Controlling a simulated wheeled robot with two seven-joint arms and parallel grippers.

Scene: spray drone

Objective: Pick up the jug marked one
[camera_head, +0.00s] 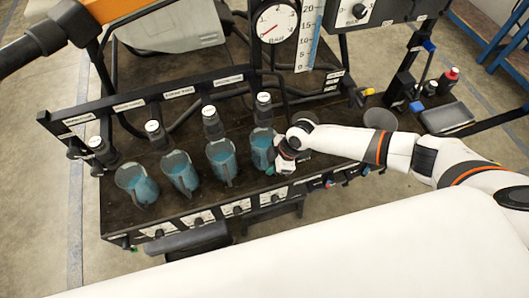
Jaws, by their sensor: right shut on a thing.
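Several clear jugs with blue liquid stand in a row on the dark bench: a leftmost jug (138,186), a second jug (180,174), a third jug (222,160) and a rightmost jug (262,149). I cannot read a mark on any of them, so I cannot tell which is marked one. My right gripper (279,158) comes in from the right and is shut at the right side of the rightmost jug, which looks upright on the bench. The wrist hides its fingertips and the grip. My left gripper is out of view.
Black-necked bottles with white caps (208,112) stand behind the jugs along a labelled black rail (165,97). A round gauge (277,22) and a ruler (309,35) stand at the back. A grey tray (447,117) lies at the right. Labelled panels line the front edge.

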